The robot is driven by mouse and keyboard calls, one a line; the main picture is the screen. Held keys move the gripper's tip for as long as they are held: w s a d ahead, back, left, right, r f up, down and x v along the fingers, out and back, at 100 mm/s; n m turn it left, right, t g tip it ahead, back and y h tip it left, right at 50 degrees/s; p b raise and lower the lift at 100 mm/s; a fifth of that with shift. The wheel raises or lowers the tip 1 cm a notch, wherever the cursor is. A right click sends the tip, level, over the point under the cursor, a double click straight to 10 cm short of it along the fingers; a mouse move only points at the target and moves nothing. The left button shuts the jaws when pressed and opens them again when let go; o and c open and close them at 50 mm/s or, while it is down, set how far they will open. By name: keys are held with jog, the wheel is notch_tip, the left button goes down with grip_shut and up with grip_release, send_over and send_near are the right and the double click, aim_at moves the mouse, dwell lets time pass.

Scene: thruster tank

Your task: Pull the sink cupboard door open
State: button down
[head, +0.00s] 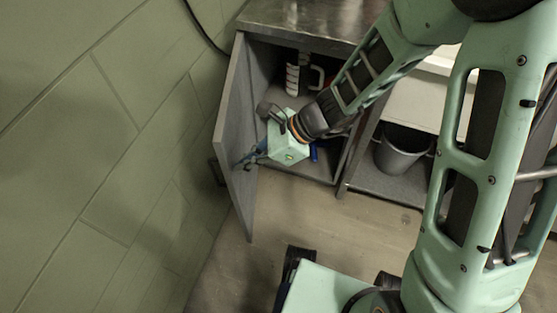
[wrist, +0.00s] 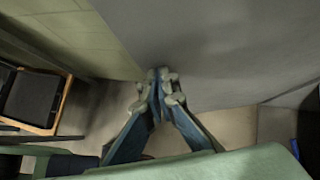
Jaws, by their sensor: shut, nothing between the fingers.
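The sink cupboard door (head: 236,120) is a grey panel hinged at the left of the cupboard. It stands wide open, swung out toward the green wall. My gripper (head: 243,162) is on the inner side of the door, with its fingertips at or very near the panel's inner face. In the wrist view, the shut fingers (wrist: 160,76) meet at the lower edge of the large grey door panel (wrist: 225,45). Nothing is held between them. I cannot tell whether the tips touch the door. The door's handle is not visible.
The cupboard holds a white ribbed container (head: 292,78) and a small blue item (head: 314,152). A grey bucket (head: 401,150) stands on the shelf to the right. The green wall (head: 100,150) is close on the left. A chair (wrist: 35,98) shows in the wrist view.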

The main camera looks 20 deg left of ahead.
jog(key=s+a, duration=0.2)
jog(key=a, duration=0.4)
jog(key=shift+s+a, duration=0.15)
